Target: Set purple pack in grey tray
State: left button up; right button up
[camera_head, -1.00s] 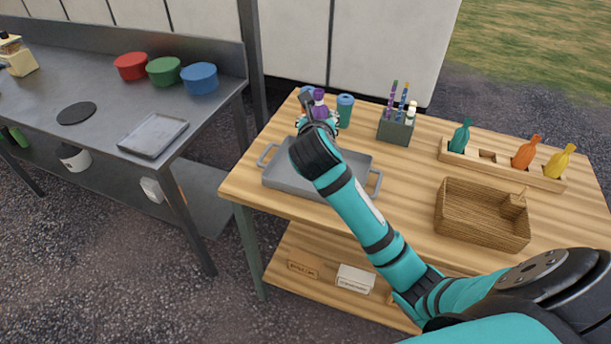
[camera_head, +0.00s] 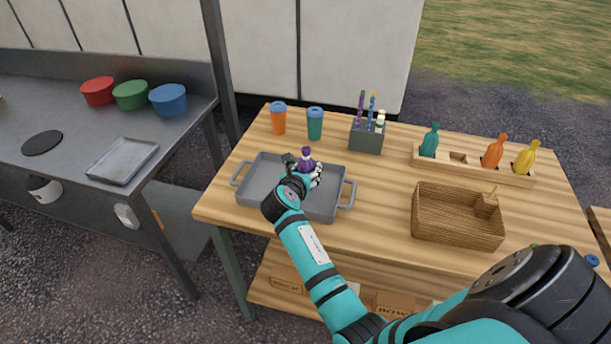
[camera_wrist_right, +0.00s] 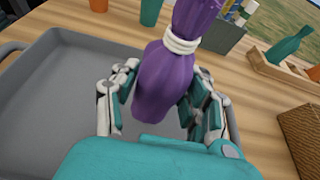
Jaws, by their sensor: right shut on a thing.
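The purple pack (camera_head: 306,156) is bottle-shaped with a white band around its neck. My right gripper (camera_head: 303,173) is shut on it and holds it roughly upright over the grey tray (camera_head: 262,184). The tray has two side handles and looks empty. In the right wrist view the purple pack (camera_wrist_right: 168,75) sits between the two fingers of my right gripper (camera_wrist_right: 160,105), with the grey tray (camera_wrist_right: 50,110) behind and to the left. I cannot tell whether the pack's base touches the tray floor. My left gripper is not in view.
Behind the tray stand an orange cup (camera_head: 278,118), a teal cup (camera_head: 315,124) and a grey holder (camera_head: 367,137) with sticks. A wooden rack (camera_head: 457,165) of bottles and a wicker basket (camera_head: 457,222) are to the right. A metal counter (camera_head: 75,180) stands left.

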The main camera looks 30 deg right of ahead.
jog(key=shift+f, duration=0.85)
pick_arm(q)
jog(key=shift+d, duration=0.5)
pick_arm(e)
jog(key=shift+f, duration=0.2)
jog(key=o, duration=1.2)
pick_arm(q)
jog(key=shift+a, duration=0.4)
pick_arm(e)
jog(key=shift+o, duration=0.2)
